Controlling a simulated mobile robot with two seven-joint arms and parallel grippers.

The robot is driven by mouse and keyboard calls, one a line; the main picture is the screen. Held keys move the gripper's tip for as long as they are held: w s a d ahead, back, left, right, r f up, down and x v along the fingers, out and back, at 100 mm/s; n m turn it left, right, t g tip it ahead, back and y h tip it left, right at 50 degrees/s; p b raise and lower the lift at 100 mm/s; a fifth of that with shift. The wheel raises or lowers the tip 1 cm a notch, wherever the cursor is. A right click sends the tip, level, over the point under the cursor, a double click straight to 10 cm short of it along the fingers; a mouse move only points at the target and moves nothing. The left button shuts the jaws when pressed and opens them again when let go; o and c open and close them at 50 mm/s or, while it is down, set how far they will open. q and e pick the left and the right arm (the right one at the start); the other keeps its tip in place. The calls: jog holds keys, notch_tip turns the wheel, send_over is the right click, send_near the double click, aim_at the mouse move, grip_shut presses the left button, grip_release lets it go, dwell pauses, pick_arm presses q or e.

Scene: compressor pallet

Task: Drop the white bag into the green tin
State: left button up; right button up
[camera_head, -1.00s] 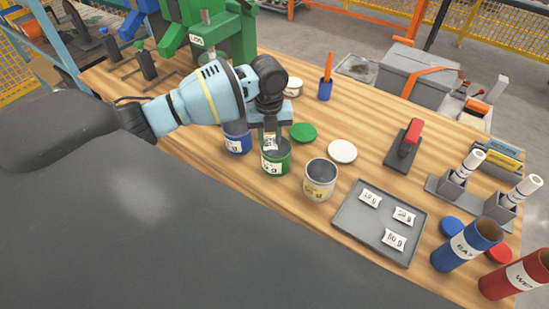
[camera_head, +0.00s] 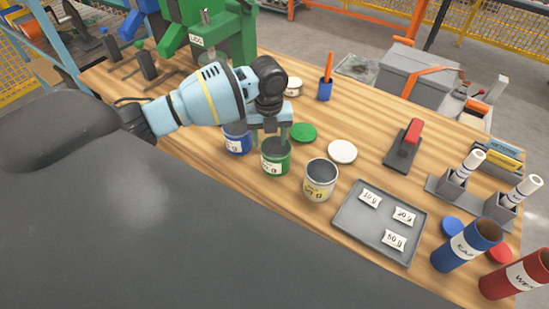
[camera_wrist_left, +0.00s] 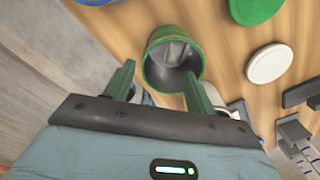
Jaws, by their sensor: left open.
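The green tin (camera_head: 275,160) stands upright on the wooden bench, between a blue tin (camera_head: 237,140) and a pale tin with a yellow label (camera_head: 319,182). My left gripper (camera_head: 270,132) is just above the green tin's mouth, open, with no bag between its fingers. In the left wrist view the tin (camera_wrist_left: 158,50) lies beyond the two spread green fingers. A greyish shape shows inside its mouth; I cannot tell whether it is a white bag or the inner wall. Three white labelled bags (camera_head: 370,198) lie on the grey tray. My right gripper is not in view.
A green lid (camera_head: 303,132) and a white lid (camera_head: 342,151) lie behind the tins. The grey tray (camera_head: 350,222) is to the right. A red-handled tool (camera_head: 406,147) stands farther back.

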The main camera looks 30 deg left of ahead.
pick_arm(q)
notch_tip(320, 180, up, 7)
jog(key=shift+r, duration=0.2)
dwell(0.7)
jog(key=s+d+f+n+t+h, duration=0.1)
jog(key=s+d+f+n+h, duration=0.2)
jog(key=s+d+f+n, duration=0.95)
jog(key=s+a+f+n+t+y, duration=0.1)
jog(key=s+a+f+n, duration=0.15)
jog(key=s+n, duration=0.65)
jog(key=s+a+f+n+y, duration=0.2)
jog(key=s+a+n, duration=0.25)
jog(key=s, duration=0.85)
jog(key=w+d+f+t+h, duration=0.1)
jog(key=w+d+f+t, duration=0.2)
jog(key=w+f+t, duration=0.4)
notch_tip(320, 180, down, 3)
jog(key=shift+d+f+t+h, duration=0.2)
jog(key=shift+d+t+h, duration=0.1)
jog(key=shift+h, duration=0.1)
